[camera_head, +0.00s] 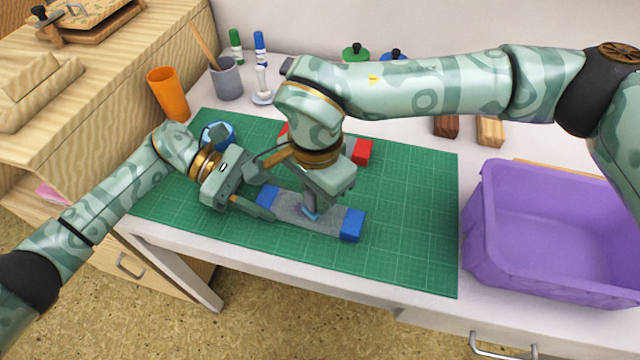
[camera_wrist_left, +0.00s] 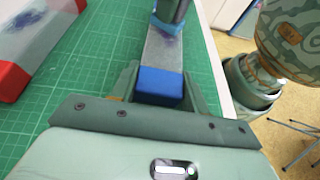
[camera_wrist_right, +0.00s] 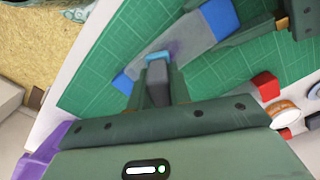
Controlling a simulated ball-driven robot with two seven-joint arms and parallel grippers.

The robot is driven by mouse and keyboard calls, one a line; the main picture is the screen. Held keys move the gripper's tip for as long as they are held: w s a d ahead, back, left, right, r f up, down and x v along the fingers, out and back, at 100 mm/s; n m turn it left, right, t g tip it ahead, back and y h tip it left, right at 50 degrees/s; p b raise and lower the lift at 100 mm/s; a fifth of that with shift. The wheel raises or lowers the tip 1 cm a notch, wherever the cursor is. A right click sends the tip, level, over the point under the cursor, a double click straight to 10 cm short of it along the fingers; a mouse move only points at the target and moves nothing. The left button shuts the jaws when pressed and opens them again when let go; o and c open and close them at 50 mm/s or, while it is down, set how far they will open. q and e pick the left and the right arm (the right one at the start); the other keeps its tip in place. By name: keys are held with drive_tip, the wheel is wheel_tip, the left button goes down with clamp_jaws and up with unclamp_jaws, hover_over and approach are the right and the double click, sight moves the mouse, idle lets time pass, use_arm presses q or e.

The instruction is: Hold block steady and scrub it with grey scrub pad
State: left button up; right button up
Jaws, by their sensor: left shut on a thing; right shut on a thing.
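A grey block with blue ends (camera_head: 332,225) lies flat on the green cutting mat (camera_head: 400,230). My left gripper (camera_head: 258,203) is shut on its left blue end; the left wrist view shows the blue end (camera_wrist_left: 160,84) between the fingers. My right gripper (camera_head: 316,203) points down over the block's middle. It is shut on the scrub pad (camera_head: 309,213), a grey grip with a light-blue part at its lower end, which appears to touch the block's top. In the right wrist view, a purple smudge (camera_wrist_right: 176,49) shows on the block beside the pad (camera_wrist_right: 158,80).
A second block with red ends (camera_head: 362,151) lies behind, partly hidden by my right arm; it has a dark smudge. A purple bin (camera_head: 480,245) stands right. An orange cup (camera_head: 168,95), grey cup (camera_head: 227,80) and markers stand at the back left. The mat's front right is clear.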

drive_tip(key=shift+w+a+f, duration=0.15)
drive_tip(key=shift+w+a, duration=0.15)
drive_tip(key=shift+a, duration=0.5)
drive_tip(key=shift+w+a+f, duration=0.1)
drive_tip(key=shift+w+a, duration=0.2)
drive_tip(key=shift+a, duration=0.45)
drive_tip(key=shift+s+d, duration=0.25)
drive_tip(key=shift+d, duration=0.35)
drive_tip(key=shift+s+d, duration=0.25)
drive_tip(key=shift+d, duration=0.4)
drive_tip(key=shift+s+d, duration=0.25)
drive_tip(key=shift+d, duration=0.35)
drive_tip(key=shift+w+a+r, duration=0.1)
drive_tip(key=shift+w+a, duration=0.15)
drive_tip(key=shift+a, duration=0.4)
drive_tip(key=shift+w+a, duration=0.3)
drive_tip(key=shift+a, duration=0.4)
drive_tip(key=shift+w+a+r, duration=0.1)
drive_tip(key=shift+w+a, duration=0.15)
drive_tip(key=shift+a, duration=0.4)
wheel_tip(320, 180, up, 8)
drive_tip(key=shift+f, duration=0.1)
